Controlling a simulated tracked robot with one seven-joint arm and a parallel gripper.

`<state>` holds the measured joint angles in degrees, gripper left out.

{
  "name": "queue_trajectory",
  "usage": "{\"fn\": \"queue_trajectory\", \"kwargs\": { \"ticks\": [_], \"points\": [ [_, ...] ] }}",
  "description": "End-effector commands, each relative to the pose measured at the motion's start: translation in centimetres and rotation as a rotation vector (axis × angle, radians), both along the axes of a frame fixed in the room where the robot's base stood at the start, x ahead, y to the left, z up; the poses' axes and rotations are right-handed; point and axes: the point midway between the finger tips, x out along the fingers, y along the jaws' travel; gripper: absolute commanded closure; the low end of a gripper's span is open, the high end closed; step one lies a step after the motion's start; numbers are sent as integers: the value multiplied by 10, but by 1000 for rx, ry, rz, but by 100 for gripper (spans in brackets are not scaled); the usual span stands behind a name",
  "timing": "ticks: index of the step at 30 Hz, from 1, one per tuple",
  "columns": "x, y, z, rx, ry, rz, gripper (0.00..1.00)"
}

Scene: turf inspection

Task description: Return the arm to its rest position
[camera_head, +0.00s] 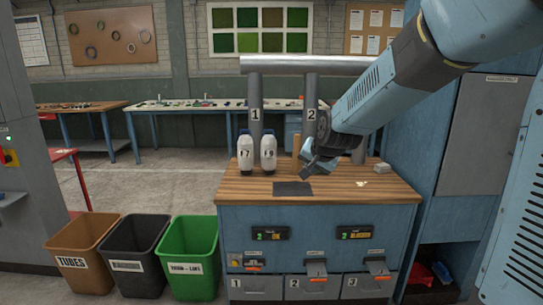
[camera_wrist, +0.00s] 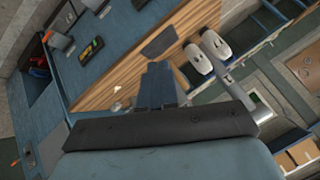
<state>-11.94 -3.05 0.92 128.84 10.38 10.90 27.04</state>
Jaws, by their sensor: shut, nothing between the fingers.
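My arm reaches in from the upper right of the head view, blue and dark grey. My gripper (camera_head: 312,168) is at its lower end, over the wooden top of the blue workbench (camera_head: 340,190), just above and right of a dark square pad (camera_head: 293,188). In the wrist view my gripper (camera_wrist: 160,82) is shut, with nothing between its fingers. The bench top shows behind it there, tilted. The exact gap between the gripper and the bench top is hard to tell.
Two white bottles (camera_head: 245,153) stand left of my gripper, before posts marked 1 and 2 under a grey pipe (camera_head: 305,65). Brown (camera_head: 82,250), black (camera_head: 135,255) and green (camera_head: 190,255) bins stand left of the bench. A blue cabinet (camera_head: 465,150) stands right.

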Motion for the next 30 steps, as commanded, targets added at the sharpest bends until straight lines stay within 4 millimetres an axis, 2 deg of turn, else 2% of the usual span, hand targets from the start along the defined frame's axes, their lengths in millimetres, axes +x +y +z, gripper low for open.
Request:
{"fn": "queue_trajectory", "kwargs": {
  "ticks": [1, 6, 13, 24, 30],
  "points": [
    [-14, -9, 10, -20, 1, 13, 100],
    [-61, -35, 30, -98, 27, 68, 100],
    [-128, -67, 48, -202, 67, 137, 100],
    [-240, -110, 56, -357, 147, 238, 100],
    [-281, -123, 52, -412, 184, 276, 100]
  ]
}}
